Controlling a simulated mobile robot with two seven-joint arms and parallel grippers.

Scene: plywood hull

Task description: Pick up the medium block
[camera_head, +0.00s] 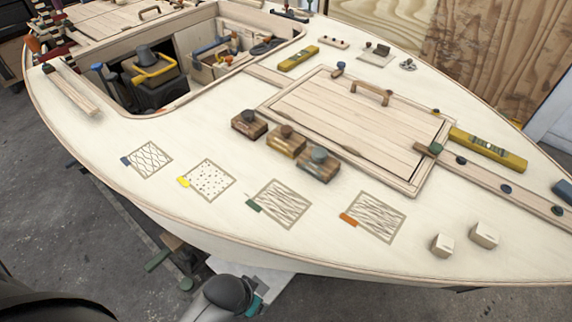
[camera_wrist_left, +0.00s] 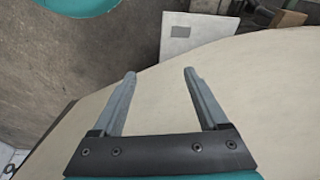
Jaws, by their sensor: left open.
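Three wooden blocks with round knobs stand in a row on the pale deck: a dark brown one (camera_head: 249,124), a lighter, yellowish middle one (camera_head: 287,141) and a brown one with a grey-green knob (camera_head: 318,166). I cannot read any label telling which is the medium block; the middle one stands between the other two. My left gripper (camera_wrist_left: 158,75) is open and empty in the left wrist view, over bare pale surface near an edge. No block shows there. Its fingertips cannot be made out in the head view. My right gripper is not in view.
A hatch (camera_head: 345,120) with a wooden handle lies behind the blocks. Several patterned patches, one of them dotted (camera_head: 208,181), lie in front. Two pale cubes, one nearer (camera_head: 442,245), sit at right. An open cockpit (camera_head: 140,105) holds tools. Deck between patches and blocks is clear.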

